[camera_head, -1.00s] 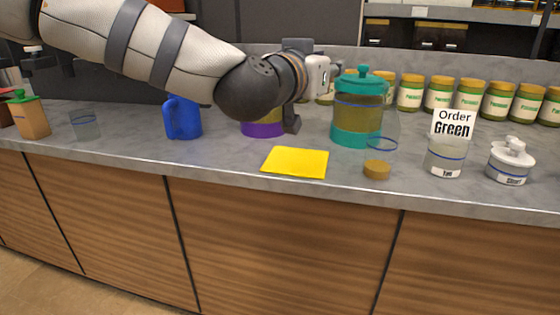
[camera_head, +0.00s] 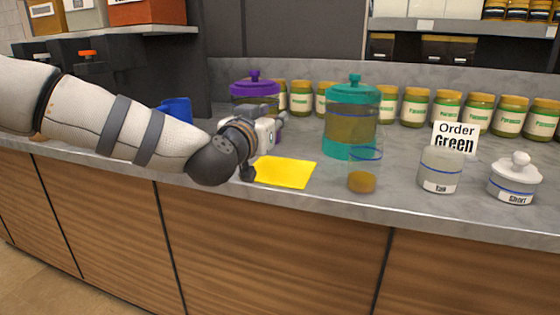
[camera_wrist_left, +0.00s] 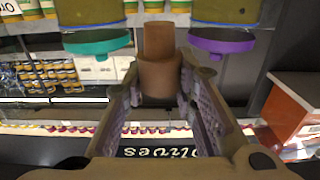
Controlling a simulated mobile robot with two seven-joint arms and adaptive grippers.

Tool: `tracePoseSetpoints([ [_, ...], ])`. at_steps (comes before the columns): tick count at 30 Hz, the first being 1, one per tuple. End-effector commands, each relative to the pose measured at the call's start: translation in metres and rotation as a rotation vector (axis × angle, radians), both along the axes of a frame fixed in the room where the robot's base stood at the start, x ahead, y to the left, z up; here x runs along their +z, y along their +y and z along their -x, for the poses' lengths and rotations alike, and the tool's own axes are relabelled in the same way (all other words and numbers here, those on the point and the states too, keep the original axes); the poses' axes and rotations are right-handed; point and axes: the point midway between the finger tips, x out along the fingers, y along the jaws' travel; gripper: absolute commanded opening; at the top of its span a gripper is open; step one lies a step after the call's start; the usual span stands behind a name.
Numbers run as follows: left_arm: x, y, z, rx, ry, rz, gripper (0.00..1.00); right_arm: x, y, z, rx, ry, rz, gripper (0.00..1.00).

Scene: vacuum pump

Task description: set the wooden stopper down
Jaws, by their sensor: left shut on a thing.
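My left gripper (camera_head: 262,150) is low over the counter, at the back left edge of the yellow cloth (camera_head: 287,172). In the left wrist view my left gripper (camera_wrist_left: 158,92) is shut on the brown wooden stopper (camera_wrist_left: 158,75), which sits between its two pads. The stopper has a wide part and a narrower part. In the head view the stopper is hidden by the gripper and wrist, so I cannot tell whether it touches anything. My right gripper is not in view.
A purple-lidded jar (camera_head: 254,89) stands behind the gripper, and a teal-lidded jar (camera_head: 351,118) to the right. A clear glass with tan contents (camera_head: 361,182), a grey jar (camera_head: 440,171) and a white-lidded jar (camera_head: 514,181) stand further right. A blue pitcher (camera_head: 177,109) is partly behind my arm.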

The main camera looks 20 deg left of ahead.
Motion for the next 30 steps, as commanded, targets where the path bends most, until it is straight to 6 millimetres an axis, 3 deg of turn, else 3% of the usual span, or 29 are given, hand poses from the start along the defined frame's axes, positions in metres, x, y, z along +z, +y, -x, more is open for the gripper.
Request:
tracePoseSetpoints([
  [1,-0.024,-0.001,-0.013,0.001,0.012,0.001,0.11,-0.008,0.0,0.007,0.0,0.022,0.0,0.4],
  [3,-0.038,-0.002,-0.025,0.001,0.01,0.001,0.11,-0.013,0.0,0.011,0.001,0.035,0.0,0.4],
  [11,-0.058,-0.004,-0.047,0.0,0.001,0.001,0.11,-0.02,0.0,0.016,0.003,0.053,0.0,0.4],
  [16,-0.09,-0.004,-0.05,-0.001,0.004,0.0,0.11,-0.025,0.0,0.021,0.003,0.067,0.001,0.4],
  [27,-0.092,-0.004,-0.049,0.0,-0.002,0.0,0.11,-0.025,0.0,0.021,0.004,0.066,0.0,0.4],
  [28,-0.091,-0.004,-0.049,0.0,-0.003,0.0,0.32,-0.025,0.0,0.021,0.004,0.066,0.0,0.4],
  [30,-0.091,-0.004,-0.049,0.0,-0.003,0.0,0.45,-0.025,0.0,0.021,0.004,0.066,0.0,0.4],
])
